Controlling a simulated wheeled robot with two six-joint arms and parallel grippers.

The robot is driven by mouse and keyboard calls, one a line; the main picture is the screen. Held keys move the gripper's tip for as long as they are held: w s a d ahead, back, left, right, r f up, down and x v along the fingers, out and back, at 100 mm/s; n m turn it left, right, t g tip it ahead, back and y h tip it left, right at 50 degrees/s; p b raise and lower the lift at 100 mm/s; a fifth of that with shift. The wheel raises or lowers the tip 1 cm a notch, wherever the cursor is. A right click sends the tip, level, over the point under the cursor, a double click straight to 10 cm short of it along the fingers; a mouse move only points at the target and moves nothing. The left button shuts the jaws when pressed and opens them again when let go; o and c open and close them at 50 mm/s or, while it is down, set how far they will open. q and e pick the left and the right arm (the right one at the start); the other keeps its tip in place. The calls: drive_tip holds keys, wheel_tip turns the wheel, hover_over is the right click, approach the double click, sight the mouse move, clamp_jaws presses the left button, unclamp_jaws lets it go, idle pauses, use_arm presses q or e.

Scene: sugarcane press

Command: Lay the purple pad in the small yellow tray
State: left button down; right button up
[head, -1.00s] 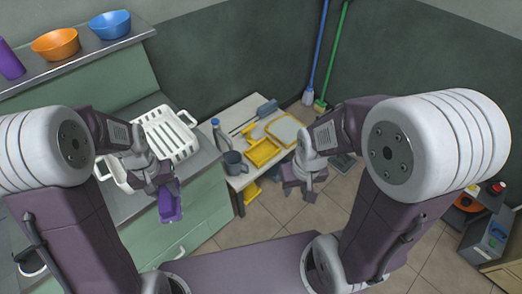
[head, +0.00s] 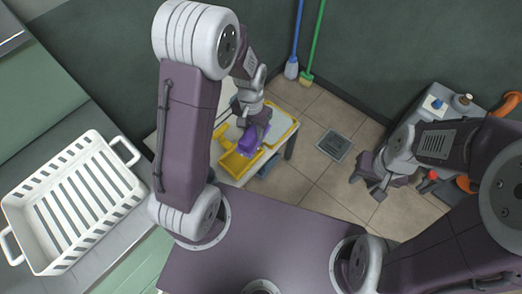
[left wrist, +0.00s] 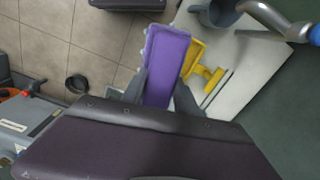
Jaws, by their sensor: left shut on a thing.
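My left gripper (head: 254,128) is shut on the purple pad (head: 251,143) and holds it over the small yellow tray (head: 230,165). The pad hides part of the tray. In the left wrist view the pad (left wrist: 167,58) sticks out lengthwise between the two fingers, and a yellow edge of the tray (left wrist: 196,53) shows beside it. I cannot tell whether the pad touches the tray. My right gripper (head: 367,184) is over the floor at the right, empty, with its fingers apart.
A grey mug (left wrist: 215,14) stands near the tray. A white slatted crate (head: 75,200) is on the counter at the left. A grey machine with orange parts (head: 440,103) stands at the right.

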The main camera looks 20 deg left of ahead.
use_arm(q)
drive_tip(key=d+f+m+b, duration=0.2)
drive_tip(key=f+b, duration=1)
drive_tip(key=f, duration=0.6)
drive_tip(key=shift+d+f+b, duration=0.25)
drive_tip(key=shift+d+b, duration=0.15)
drive_tip(key=shift+d, duration=0.2)
drive_tip(key=b, duration=0.4)
approach(243, 159)
wheel_tip(243, 159, down, 3)
drive_tip(key=shift+s+f+b, duration=0.1)
drive_tip(key=shift+s+b, duration=0.05)
drive_tip(key=shift+b, duration=1)
drive_tip(key=c, duration=0.9)
unclamp_jaws()
